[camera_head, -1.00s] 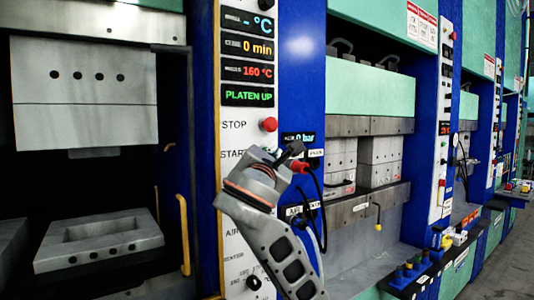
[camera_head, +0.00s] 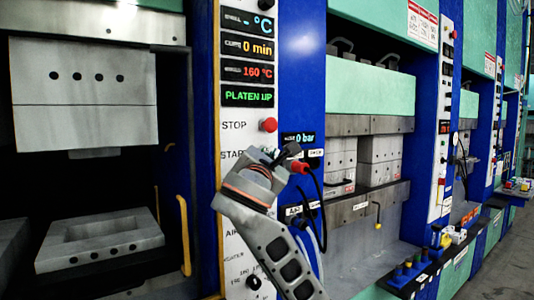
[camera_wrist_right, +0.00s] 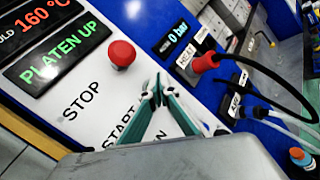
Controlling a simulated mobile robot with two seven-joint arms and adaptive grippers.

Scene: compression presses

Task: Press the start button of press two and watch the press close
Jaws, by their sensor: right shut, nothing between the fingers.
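The white control panel (camera_head: 233,185) of the near press carries a red STOP button (camera_head: 268,125), which also shows in the wrist view (camera_wrist_right: 122,53). The START label (camera_wrist_right: 118,131) is below it; the start button is hidden behind my gripper. My right gripper (camera_head: 287,152) is in front of the panel at the START row, fingers shut and empty. In the wrist view its fingertips (camera_wrist_right: 160,92) are right at the panel beside the START label; I cannot tell whether they touch. The upper platen (camera_head: 85,90) is raised above the lower mould (camera_head: 100,240). The display (camera_head: 248,96) reads PLATEN UP.
A red plug with a black cable (camera_wrist_right: 205,62) sits right of the fingers. Yellow handles (camera_head: 184,235) stand beside the press opening. More presses line the right side, with a ledge of coloured knobs (camera_head: 407,268) in front. The floor (camera_head: 508,250) at the far right is clear.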

